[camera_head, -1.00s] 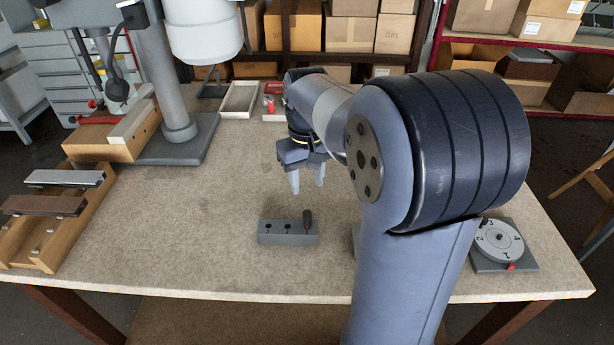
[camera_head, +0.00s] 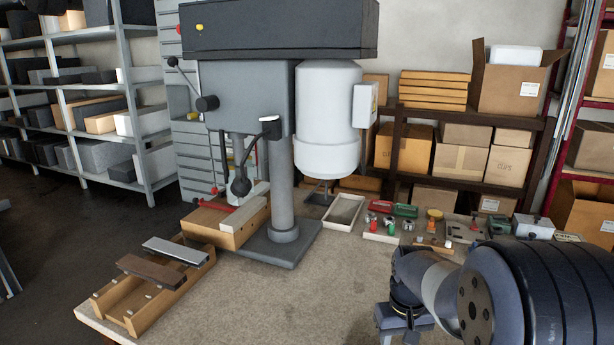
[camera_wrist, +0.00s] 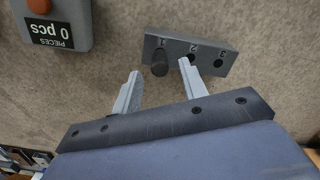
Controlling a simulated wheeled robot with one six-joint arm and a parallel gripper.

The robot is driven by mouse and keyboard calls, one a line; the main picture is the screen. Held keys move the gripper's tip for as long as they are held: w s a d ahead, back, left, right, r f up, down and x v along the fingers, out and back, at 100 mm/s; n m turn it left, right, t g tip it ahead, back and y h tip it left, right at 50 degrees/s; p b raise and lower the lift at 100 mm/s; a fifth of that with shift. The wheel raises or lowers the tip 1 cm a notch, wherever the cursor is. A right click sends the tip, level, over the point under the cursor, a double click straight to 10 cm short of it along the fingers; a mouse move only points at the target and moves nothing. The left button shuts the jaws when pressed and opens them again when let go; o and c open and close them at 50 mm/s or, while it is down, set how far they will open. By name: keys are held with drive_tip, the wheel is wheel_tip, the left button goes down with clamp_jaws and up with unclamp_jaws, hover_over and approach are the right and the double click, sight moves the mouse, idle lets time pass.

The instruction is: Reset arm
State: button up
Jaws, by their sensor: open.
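My gripper shows in the wrist view (camera_wrist: 160,90) with its two fingers apart and nothing between them. It hangs above the table. Beyond the fingertips in that view is a grey block (camera_wrist: 207,57) with positions numbered 1, 2 and 3. A dark peg (camera_wrist: 160,62) stands at position 1; the holes at 2 and 3 look empty. In the head view my arm (camera_head: 450,290) is at the lower right, and the fingertips are cut off by the bottom edge. The block is out of the head view.
A drill press (camera_head: 285,240) stands on the table (camera_head: 270,305). Left of it is a wooden rack (camera_head: 140,315) with two profiles. A shallow tray (camera_head: 344,212) and several small parts lie at the back. A counter box reading 0 pcs (camera_wrist: 55,28) is in the wrist view.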

wheel_tip(320, 180, down, 4)
drive_tip(key=shift+r, duration=1.95)
